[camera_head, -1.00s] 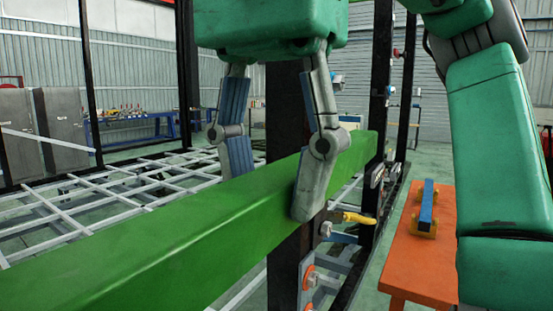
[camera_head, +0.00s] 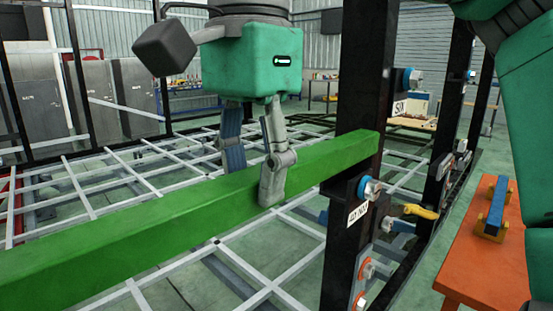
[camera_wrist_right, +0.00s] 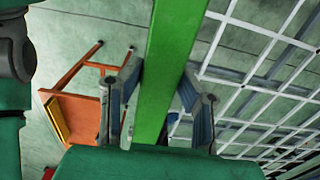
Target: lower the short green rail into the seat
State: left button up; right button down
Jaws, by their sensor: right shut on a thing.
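The green rail (camera_head: 150,215) runs from the lower left to the black post (camera_head: 362,80) at centre right. It looks roughly level. My right gripper (camera_head: 252,185) is shut on it from above, left of the post. The right wrist view also shows the rail (camera_wrist_right: 168,75) between the two fingers (camera_wrist_right: 160,110). The rail's right end overlaps the post in the head view, just above a dark bracket (camera_head: 340,188) with a bolt. I cannot tell whether the rail touches the bracket, or which part is the seat. My left gripper is not in view.
A yellow-handled tool (camera_head: 420,211) and bolts (camera_head: 368,188) stick out at the post's right. An orange table (camera_head: 485,255) with a blue bar (camera_head: 496,200) stands at the right. A white lattice frame (camera_head: 110,180) lies behind and below the rail.

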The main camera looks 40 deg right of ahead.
jog(key=shift+w+f+p, duration=0.3)
jog(key=shift+w+f, duration=0.25)
jog(key=shift+f, duration=0.65)
jog(key=shift+w+f+p, duration=0.25)
jog(key=shift+w+f, duration=0.25)
jog(key=shift+f, duration=0.65)
jog(key=shift+w+f+p, duration=0.3)
jog(key=shift+w+f, duration=0.25)
jog(key=shift+f, duration=0.65)
jog(key=shift+f, duration=0.2)
jog(key=c, duration=1)
grip_release()
jog(key=shift+f, duration=0.1)
jog(key=shift+c, duration=0.2)
